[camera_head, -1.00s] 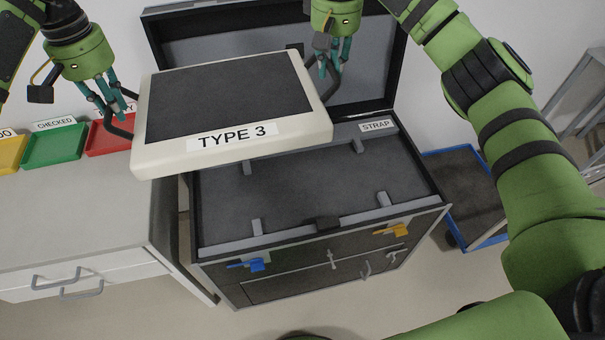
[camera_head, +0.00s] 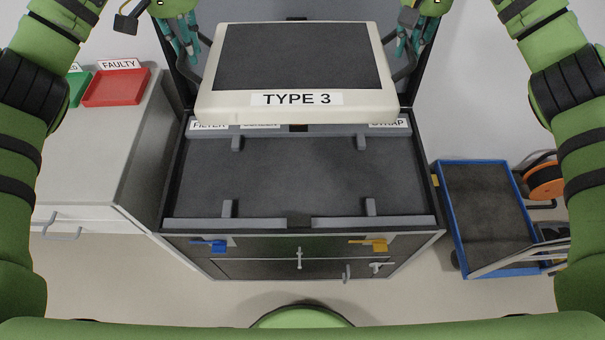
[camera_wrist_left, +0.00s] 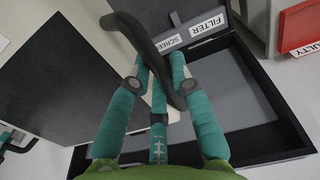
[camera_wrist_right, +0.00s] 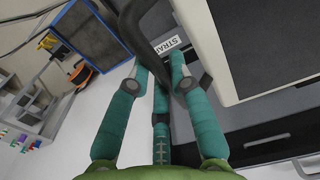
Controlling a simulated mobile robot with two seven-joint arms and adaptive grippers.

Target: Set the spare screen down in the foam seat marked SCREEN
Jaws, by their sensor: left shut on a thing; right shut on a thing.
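The spare screen (camera_head: 296,107) is a cream slab with a dark panel and a TYPE 3 label. It is held above the back part of the open case. My left gripper (camera_head: 197,62) is shut on the black handle at the screen's left side, also seen in the left wrist view (camera_wrist_left: 158,85). My right gripper (camera_head: 407,50) is shut on the right handle, also seen in the right wrist view (camera_wrist_right: 160,80). The grey foam seat (camera_head: 300,180) with small upright blocks lies empty in front and below. The SCREEN label (camera_wrist_left: 168,42) is partly hidden behind the screen in the head view.
The STRAP label (camera_head: 390,124) is at the case's back right and the FILTER label (camera_head: 208,126) at its back left. A grey counter with a red FAULTY tray (camera_head: 115,88) stands left. A blue-edged cart (camera_head: 485,205) stands right. Blue and yellow latches are on the case front.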

